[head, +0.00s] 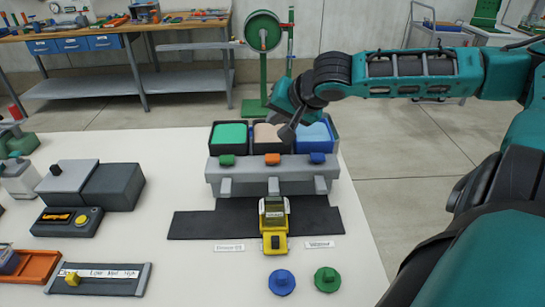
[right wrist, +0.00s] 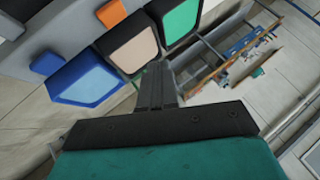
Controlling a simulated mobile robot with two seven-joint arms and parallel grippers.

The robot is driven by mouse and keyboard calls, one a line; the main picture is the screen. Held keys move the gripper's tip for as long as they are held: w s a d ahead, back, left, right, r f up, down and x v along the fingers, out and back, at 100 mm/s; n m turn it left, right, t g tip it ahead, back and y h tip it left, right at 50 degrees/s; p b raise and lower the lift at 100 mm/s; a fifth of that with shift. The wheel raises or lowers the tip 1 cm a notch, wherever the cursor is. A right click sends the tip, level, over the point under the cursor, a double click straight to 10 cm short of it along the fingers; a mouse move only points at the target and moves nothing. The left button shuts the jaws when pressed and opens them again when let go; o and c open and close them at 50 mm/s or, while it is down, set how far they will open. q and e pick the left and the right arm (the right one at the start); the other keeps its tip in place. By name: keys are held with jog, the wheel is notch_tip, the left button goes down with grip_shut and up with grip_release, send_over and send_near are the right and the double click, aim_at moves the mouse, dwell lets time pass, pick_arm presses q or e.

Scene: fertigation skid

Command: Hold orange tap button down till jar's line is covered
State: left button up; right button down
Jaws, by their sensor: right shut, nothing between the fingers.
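The orange button (head: 272,159) sits in the middle of the grey tap rack (head: 225,177), between a green button (head: 227,160) and a blue button (head: 317,158). The orange button also shows in the right wrist view (right wrist: 110,14). A yellow holder-like object with a dark and pale upper part (head: 274,225) stands on the black mat in front of the middle spout; it may hold the jar, and no line can be made out. My right gripper (head: 287,133) is shut and empty above the tanks, behind the orange button and apart from it. My left gripper is out of view.
Green (head: 229,134), beige (head: 268,135) and blue (head: 313,134) tanks stand behind the buttons. Blue (head: 282,282) and green (head: 327,279) knobbed discs lie in front.

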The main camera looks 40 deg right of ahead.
jog(key=b, duration=0.4)
send_over(276, 158)
notch_tip(276, 158, down, 6)
jog(key=shift+r, duration=0.1)
jog(key=shift+a+f+b, duration=0.1)
jog(key=shift+f+b, duration=0.45)
jog(key=shift+b, duration=0.2)
jog(key=shift+f, duration=0.15)
dwell(0.8)
jog(key=shift+f+b, duration=0.4)
jog(key=shift+b, duration=0.35)
